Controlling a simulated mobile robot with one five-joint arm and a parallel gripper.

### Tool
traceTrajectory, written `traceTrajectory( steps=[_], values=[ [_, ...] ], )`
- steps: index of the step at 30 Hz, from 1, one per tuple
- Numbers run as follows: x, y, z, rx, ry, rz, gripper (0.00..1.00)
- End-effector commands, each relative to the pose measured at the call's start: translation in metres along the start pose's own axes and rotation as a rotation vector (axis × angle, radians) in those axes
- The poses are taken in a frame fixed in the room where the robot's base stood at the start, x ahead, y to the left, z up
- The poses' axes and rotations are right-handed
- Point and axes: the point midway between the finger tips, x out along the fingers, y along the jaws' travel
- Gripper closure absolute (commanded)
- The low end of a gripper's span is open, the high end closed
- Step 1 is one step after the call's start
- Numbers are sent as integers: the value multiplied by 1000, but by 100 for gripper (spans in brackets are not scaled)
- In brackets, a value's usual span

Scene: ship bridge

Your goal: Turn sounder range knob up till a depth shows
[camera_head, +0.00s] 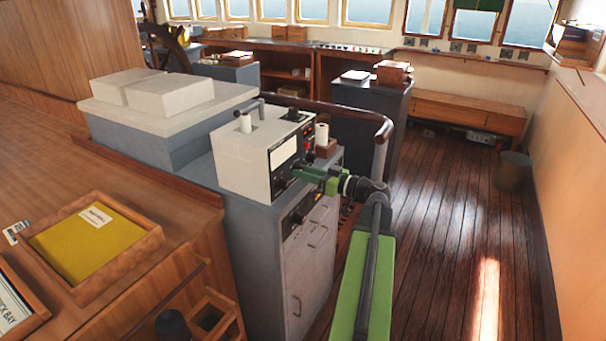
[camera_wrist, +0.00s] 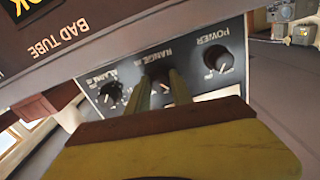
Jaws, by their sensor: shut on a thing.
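The sounder is a white box (camera_head: 243,168) with a dark front panel, on a grey cabinet. In the wrist view its panel appears tilted, with ALARM, RANGE and POWER labels. The range knob (camera_wrist: 157,73) is the middle one, partly hidden by my fingers. My gripper (camera_wrist: 160,88) is shut on it; in the head view my gripper (camera_head: 299,172) reaches the panel from the right. The alarm knob (camera_wrist: 110,93) and power knob (camera_wrist: 218,60) stand to either side. A pale rectangle (camera_head: 284,150) shows on the panel's upper part. No depth figure is readable.
The grey cabinet (camera_head: 262,255) has drawers below the sounder. A dark handrail (camera_head: 345,112) curves behind it. A wooden counter with a yellow folder (camera_head: 82,245) is at left.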

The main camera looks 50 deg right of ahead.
Motion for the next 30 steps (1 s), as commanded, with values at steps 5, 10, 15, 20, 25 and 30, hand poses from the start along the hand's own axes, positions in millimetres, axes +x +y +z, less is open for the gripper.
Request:
traceTrajectory(
  steps=[5,10,15,20,25,30],
  values=[
    [0,-1,1,136,-3,-2,100],
    [0,-1,1,284,-3,-1,100],
    [0,-1,1,419,-3,-1,100],
    [0,-1,1,524,-3,0,100],
    [0,-1,1,602,-3,0,100],
    [0,-1,1,648,-3,0,100]
  ],
)
